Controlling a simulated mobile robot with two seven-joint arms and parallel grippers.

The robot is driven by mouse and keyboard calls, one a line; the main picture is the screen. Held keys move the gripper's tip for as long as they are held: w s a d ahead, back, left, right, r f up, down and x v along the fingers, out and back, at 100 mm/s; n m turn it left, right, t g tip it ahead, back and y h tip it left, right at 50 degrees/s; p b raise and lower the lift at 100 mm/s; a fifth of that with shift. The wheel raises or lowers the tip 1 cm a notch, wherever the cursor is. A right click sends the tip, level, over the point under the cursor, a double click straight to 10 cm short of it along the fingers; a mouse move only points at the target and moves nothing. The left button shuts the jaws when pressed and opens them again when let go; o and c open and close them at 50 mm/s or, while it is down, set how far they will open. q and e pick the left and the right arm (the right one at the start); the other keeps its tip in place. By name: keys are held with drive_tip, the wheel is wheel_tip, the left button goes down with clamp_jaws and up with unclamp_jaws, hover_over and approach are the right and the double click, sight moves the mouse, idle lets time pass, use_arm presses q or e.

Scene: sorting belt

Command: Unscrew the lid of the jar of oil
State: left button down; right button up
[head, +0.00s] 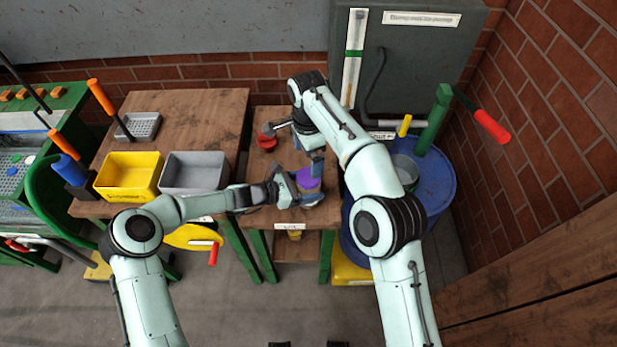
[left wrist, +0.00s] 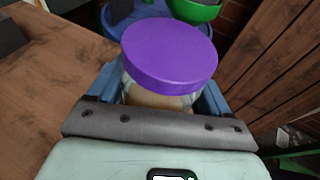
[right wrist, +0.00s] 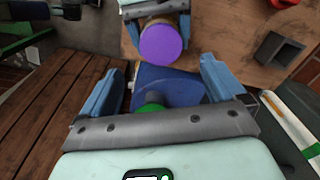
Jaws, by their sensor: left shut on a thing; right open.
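The jar of oil, with a wide purple lid (head: 308,179) on top, is at the front right of the narrow wooden table. My left gripper (head: 303,196) is shut on the jar body, coming from the left. In the left wrist view the lid (left wrist: 169,56) sits above the blue fingers, and a little of the clear jar with amber contents (left wrist: 150,98) shows beneath it. My right gripper (head: 316,160) is open and empty just behind the jar. In the right wrist view the lid (right wrist: 161,45) lies beyond the open fingertips, not between them.
A red round object (head: 267,142) lies at the table's left. A yellow bin (head: 130,176) and a grey bin (head: 193,173) stand on the left table. A blue barrel (head: 437,187) stands close on the right, near a dark cabinet (head: 420,75).

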sight(308, 176)
drive_tip(key=shift+s+a+f+n, duration=0.1)
drive_tip(key=shift+f+n, duration=0.05)
drive_tip(key=shift+n, duration=0.45)
drive_tip(key=shift+a+f+n, duration=0.1)
drive_tip(key=shift+f+n, duration=0.05)
drive_tip(key=shift+n, duration=0.45)
drive_tip(key=shift+d+r+n, duration=0.25)
drive_tip(key=shift+r+n, duration=0.05)
drive_tip(key=shift+n, duration=0.5)
drive_tip(key=shift+w+f, duration=0.2)
drive_tip(key=shift+f, duration=3.7)
drive_tip(key=shift+c, duration=0.3)
drive_tip(key=c, duration=1.1)
drive_tip(key=n, duration=0.7)
